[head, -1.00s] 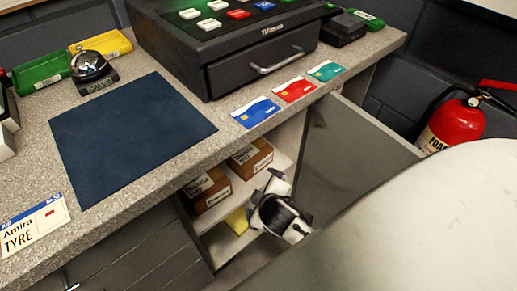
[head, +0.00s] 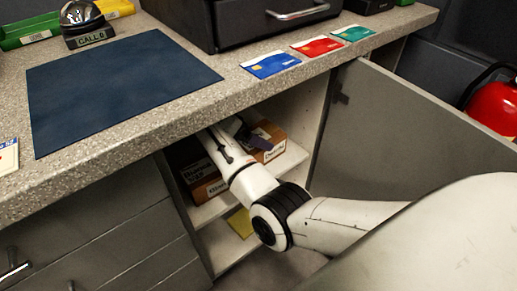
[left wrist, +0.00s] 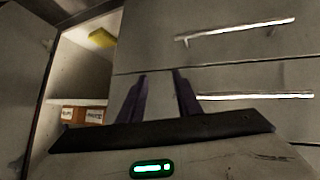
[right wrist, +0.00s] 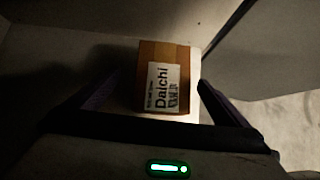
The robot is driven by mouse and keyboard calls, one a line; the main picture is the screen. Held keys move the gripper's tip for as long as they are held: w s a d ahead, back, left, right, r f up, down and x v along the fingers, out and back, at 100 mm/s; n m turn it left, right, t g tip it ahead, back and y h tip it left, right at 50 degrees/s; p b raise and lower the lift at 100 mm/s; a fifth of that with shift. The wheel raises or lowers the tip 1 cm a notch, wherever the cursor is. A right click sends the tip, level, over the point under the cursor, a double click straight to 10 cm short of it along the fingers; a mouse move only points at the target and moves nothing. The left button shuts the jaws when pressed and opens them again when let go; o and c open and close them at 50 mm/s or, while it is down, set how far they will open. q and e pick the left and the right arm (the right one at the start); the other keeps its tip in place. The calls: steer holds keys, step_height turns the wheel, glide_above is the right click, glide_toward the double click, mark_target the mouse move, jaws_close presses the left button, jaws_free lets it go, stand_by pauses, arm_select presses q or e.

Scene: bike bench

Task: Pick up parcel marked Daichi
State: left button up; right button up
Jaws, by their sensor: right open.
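The parcel marked Daichi (right wrist: 180,55) is a brown box with a white label, ahead of my right gripper in the right wrist view. My right gripper (right wrist: 158,83) is open, with one finger towards each side of the parcel and no visible grip on it. In the head view, my right gripper (head: 250,136) is inside the open cupboard at the right-hand brown parcel (head: 275,150), which it partly hides. My left gripper (left wrist: 159,76) is open and empty in front of closed drawers; it is out of the head view.
Another brown parcel (head: 205,188) stands to the left on the same shelf (head: 218,206). A yellow item (head: 240,222) lies below. The open cupboard door (head: 400,125) stands right of my arm. The counter edge (head: 150,140) overhangs the cupboard. Drawers (head: 90,225) are at left.

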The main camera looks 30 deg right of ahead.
steer(key=b+x, duration=0.1)
steer(key=x, duration=0.2)
steer(key=shift+d+f, duration=0.2)
steer(key=shift+f, duration=0.1)
steer(key=b+x, duration=0.2)
steer(key=x, duration=0.3)
steer(key=shift+s+f+b, duration=0.25)
steer(key=shift+b, duration=0.15)
steer(key=c, duration=1.6)
arm_select(q)
steer(key=d+f+g, duration=0.1)
steer(key=w+d+f+m, duration=0.1)
steer(key=shift+d+f+g+h, duration=0.2)
steer(key=shift+f+g+h, duration=0.1)
steer(key=shift+f+g, duration=0.1)
arm_select(e)
steer(key=shift+d+r, duration=0.1)
steer(key=shift+r, duration=0.05)
steer(key=shift+c, duration=0.4)
arm_select(q)
steer(key=shift+w, duration=0.1)
